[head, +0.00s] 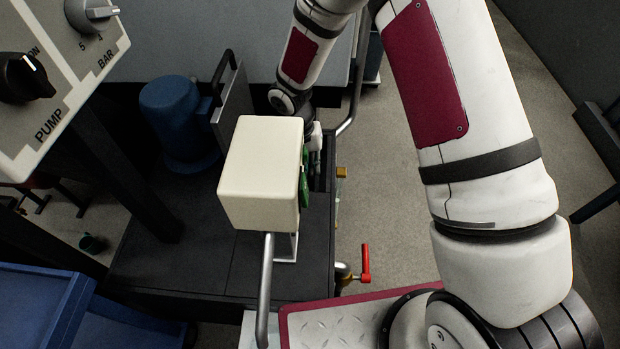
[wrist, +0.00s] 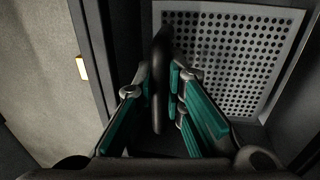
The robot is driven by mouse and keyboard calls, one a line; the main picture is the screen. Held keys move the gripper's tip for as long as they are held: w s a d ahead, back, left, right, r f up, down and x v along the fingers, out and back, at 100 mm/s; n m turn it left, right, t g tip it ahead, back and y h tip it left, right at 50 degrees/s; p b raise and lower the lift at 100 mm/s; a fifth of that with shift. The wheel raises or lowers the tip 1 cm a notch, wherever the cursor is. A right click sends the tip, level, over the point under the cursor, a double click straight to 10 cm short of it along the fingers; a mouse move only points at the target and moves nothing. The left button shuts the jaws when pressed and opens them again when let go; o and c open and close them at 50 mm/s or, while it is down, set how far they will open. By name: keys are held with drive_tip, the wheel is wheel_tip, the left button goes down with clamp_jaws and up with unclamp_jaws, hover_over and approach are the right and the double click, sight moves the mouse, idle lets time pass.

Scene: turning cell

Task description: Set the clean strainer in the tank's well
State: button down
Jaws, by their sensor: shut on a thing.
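My gripper (wrist: 158,88) is shut on the black loop handle (wrist: 161,55) of the strainer, with the teal finger pads on both sides of it. The strainer's grey perforated plate (wrist: 235,60) shows beyond the fingers in the wrist view, with dark walls around it. I cannot tell whether it is seated or still above the bottom. In the head view my gripper (head: 316,158) is at the right side of the dark tank (head: 190,265), over or in its well. A cream box (head: 260,170) hides the strainer and much of the well there.
A grey plate with a black handle (head: 235,105) stands upright beside a blue motor (head: 172,115) on the tank. A red-handled valve (head: 364,265) is at the tank's front right. The pump panel (head: 55,70) is at upper left. Open floor (head: 400,210) lies right of the tank.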

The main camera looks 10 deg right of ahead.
wheel_tip(320, 180, down, 4)
drive_tip(key=shift+r+b, duration=0.1)
drive_tip(key=shift+b, duration=0.7)
drive_tip(key=c, duration=1.7)
unclamp_jaws()
drive_tip(key=shift+o, duration=0.2)
wheel_tip(320, 180, up, 12)
drive_tip(key=a+p, duration=0.2)
drive_tip(key=p, duration=0.2)
drive_tip(key=shift+w+p, duration=0.2)
drive_tip(key=shift+p, duration=0.1)
drive_tip(key=shift+a, duration=0.1)
